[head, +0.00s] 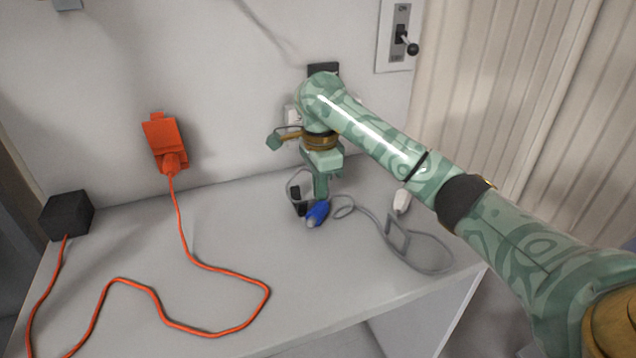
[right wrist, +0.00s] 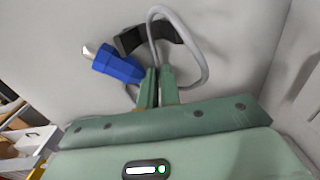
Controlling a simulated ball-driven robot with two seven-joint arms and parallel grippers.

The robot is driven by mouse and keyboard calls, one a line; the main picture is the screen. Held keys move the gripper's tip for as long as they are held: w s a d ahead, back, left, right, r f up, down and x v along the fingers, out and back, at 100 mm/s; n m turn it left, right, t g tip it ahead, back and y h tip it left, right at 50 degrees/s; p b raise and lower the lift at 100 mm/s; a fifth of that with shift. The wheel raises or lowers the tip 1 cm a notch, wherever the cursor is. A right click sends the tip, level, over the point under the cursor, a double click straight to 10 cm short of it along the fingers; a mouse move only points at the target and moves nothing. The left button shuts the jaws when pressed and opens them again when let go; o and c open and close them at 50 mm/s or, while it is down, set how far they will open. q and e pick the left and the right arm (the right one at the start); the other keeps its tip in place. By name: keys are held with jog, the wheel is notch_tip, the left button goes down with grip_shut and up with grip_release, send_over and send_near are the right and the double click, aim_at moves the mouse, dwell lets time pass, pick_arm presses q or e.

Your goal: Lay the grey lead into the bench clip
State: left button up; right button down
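The grey lead (head: 425,268) lies on the bench in loose loops, with a blue plug (head: 317,213) at one end and a whitish end piece (head: 402,201) at right. The black bench clip (head: 298,201) stands left of the blue plug. In the right wrist view, the clip (right wrist: 130,39) is just beyond my fingertips, and the lead (right wrist: 187,32) arches up in front of it. My right gripper (right wrist: 158,78) points down and is closed on the lead, near the blue plug (right wrist: 118,66). Whether any lead sits inside the clip cannot be told. My left gripper is not in view.
An orange plug (head: 165,143) sits on the wall, its orange cable (head: 215,268) winding across the left of the bench. A black box (head: 67,215) stands at the left edge. A wall switch (head: 399,35) is at upper right. The bench's middle front is clear.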

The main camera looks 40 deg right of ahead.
jog(key=shift+r, duration=0.1)
jog(key=c, duration=0.9)
grip_release()
jog(key=shift+c, duration=0.2)
pick_arm(q)
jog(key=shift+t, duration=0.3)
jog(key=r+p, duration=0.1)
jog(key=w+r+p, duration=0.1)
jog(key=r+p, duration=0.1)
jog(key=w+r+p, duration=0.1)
jog(key=p, duration=0.1)
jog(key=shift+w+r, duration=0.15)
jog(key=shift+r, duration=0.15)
pick_arm(e)
notch_tip(320, 180, up, 8)
